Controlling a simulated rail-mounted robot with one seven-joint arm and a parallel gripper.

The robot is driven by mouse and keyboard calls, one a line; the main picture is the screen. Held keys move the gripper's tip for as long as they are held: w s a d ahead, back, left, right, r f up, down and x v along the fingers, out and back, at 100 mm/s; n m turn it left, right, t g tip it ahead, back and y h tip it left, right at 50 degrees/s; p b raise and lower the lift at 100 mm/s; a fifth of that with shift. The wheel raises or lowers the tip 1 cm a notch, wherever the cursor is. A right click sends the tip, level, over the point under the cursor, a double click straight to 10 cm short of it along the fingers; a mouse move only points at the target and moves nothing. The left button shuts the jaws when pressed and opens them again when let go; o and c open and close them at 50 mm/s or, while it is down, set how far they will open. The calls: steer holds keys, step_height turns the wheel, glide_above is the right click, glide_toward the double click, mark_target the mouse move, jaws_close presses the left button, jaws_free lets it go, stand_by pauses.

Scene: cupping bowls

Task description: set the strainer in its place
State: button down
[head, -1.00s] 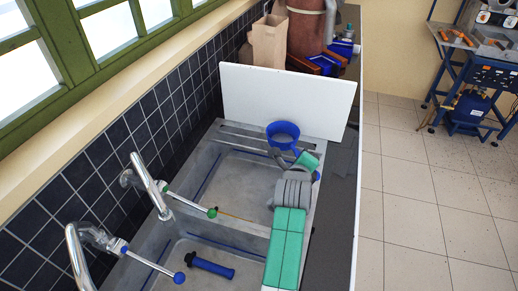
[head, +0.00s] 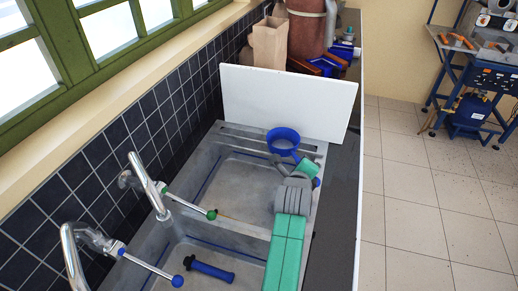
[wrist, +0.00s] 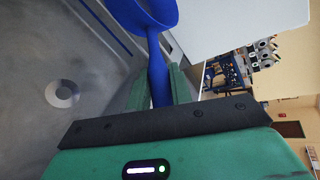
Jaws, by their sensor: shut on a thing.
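The blue strainer (head: 284,138) is held up over the far part of the sink, in front of the white board. Its round bowl points away from me, and in the wrist view the bowl (wrist: 150,10) shows at the top with its handle (wrist: 158,75) running down between the fingers. My gripper (wrist: 158,88) is shut on the handle. In the head view my gripper (head: 305,168) shows at the end of my green and grey arm, which hides part of the sink's right side.
The white board (head: 290,97) stands upright behind the sink (head: 235,180). Two taps (head: 150,188) reach over the basins from the left. A dark blue cylindrical tool (head: 211,270) lies in the near basin. A paper bag (head: 269,42) and a brown container (head: 307,27) stand behind the board.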

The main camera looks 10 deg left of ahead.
steer(key=shift+f, duration=0.1)
stand_by(0.3)
steer(key=shift+f+b, duration=0.6)
steer(key=shift+f, duration=0.05)
stand_by(0.4)
steer(key=c, duration=1.8)
jaws_free()
steer(key=shift+o, duration=1.2)
steer(key=o, duration=0.8)
